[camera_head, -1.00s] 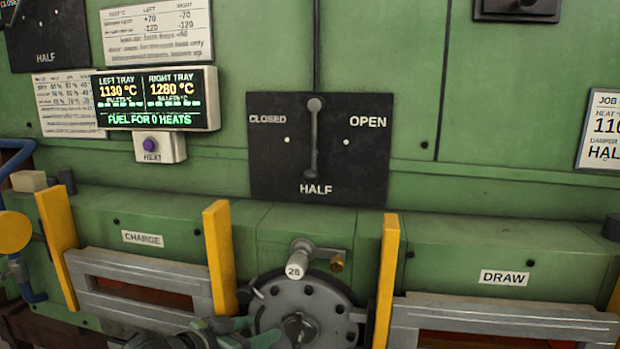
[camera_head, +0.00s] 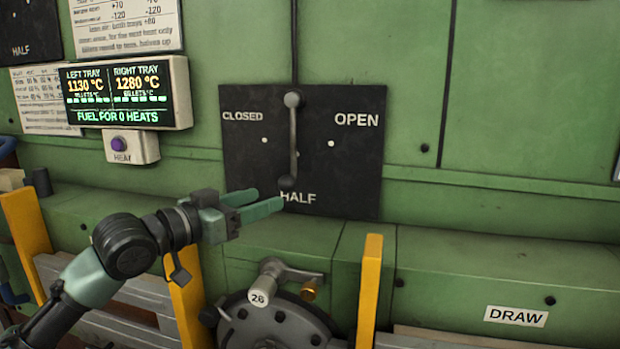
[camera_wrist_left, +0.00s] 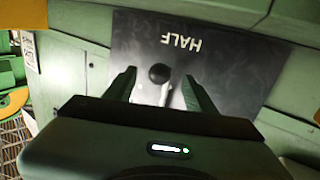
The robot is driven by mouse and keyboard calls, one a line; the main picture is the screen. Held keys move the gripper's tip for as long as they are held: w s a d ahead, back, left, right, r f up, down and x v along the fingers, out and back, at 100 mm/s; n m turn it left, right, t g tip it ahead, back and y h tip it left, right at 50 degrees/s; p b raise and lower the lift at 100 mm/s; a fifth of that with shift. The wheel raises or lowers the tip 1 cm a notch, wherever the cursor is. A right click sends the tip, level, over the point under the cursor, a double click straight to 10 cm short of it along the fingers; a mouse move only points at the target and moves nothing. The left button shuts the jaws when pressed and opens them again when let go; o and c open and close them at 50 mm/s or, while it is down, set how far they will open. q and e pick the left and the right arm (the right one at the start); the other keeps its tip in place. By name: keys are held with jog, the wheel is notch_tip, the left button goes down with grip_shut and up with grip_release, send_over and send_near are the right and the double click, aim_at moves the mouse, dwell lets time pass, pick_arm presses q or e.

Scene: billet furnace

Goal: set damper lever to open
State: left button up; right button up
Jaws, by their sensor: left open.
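The damper lever (camera_head: 293,140) is a grey rod on a black plate (camera_head: 355,180) marked CLOSED, HALF and OPEN. It hangs straight down from its pivot, with its dark knob (camera_head: 287,182) at HALF. My left gripper (camera_head: 262,202) is open and empty, just below and left of the knob in the head view. In the left wrist view the knob (camera_wrist_left: 159,74) shows between the two spread fingers (camera_wrist_left: 158,88), in front of the plate with the HALF label upside down. No contact with the knob shows. My right gripper is not in view.
A display (camera_head: 124,94) reads left tray 1130 °C, right tray 1280 °C and fuel for 0 heats, above a HEAT button (camera_head: 119,144). Yellow posts (camera_head: 370,290) and a round hatch with a handle (camera_head: 262,290) stand below the plate.

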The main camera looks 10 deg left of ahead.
aim_at(280, 184)
pick_arm(q)
jog(key=shift+w+d+r+p, duration=0.3)
jog(key=shift+w+r, duration=0.4)
jog(key=shift+w, duration=0.1)
jog(key=p+x, duration=0.1)
jog(key=x, duration=0.1)
jog(key=shift+w+d+r+p, duration=0.25)
jog(key=shift+w+p, duration=0.1)
jog(key=shift+p, duration=0.05)
jog(key=shift+p+x, duration=0.4)
jog(key=shift+x, duration=0.75)
jog(key=shift+w+d+f, duration=0.2)
jog(key=shift+w, duration=0.3)
jog(key=c, duration=1.2)
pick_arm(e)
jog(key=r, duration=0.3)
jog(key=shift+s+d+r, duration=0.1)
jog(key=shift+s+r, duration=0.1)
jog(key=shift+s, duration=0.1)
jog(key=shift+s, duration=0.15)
